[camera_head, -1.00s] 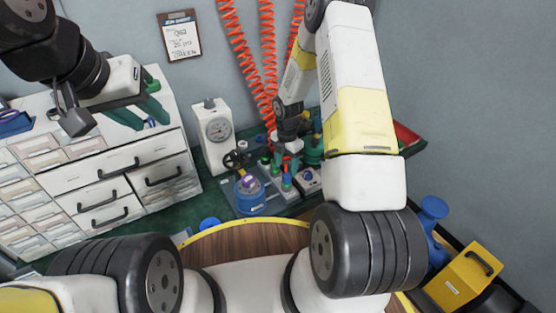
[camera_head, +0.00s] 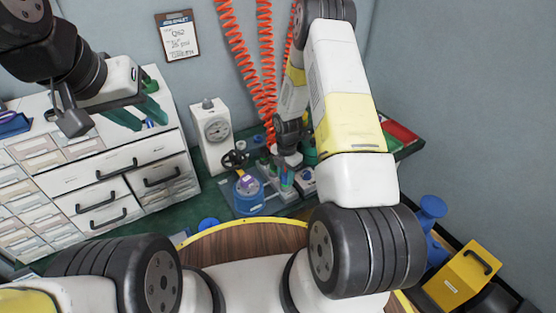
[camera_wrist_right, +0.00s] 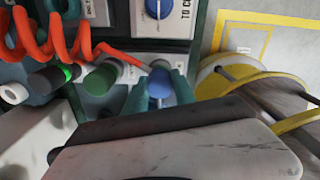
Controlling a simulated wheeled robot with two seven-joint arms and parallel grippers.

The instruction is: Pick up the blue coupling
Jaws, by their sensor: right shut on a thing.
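The blue coupling (camera_wrist_right: 160,82) is a small rounded blue piece between the two green fingertips of my right gripper (camera_wrist_right: 158,90) in the right wrist view. The fingers are shut on it. In the head view the right gripper (camera_head: 286,172) is small and partly hidden by its own wrist, low over the test panel on the bench. I cannot tell there whether the coupling is clear of the panel. My left gripper (camera_head: 138,112) hangs in front of the drawer cabinet top, its green fingers apart and nothing seen between them.
A green-capped fitting (camera_wrist_right: 103,77) and red coiled hoses (camera_wrist_right: 70,45) lie close beside the right gripper. A red bin (camera_head: 400,132) is at the bench's right end.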

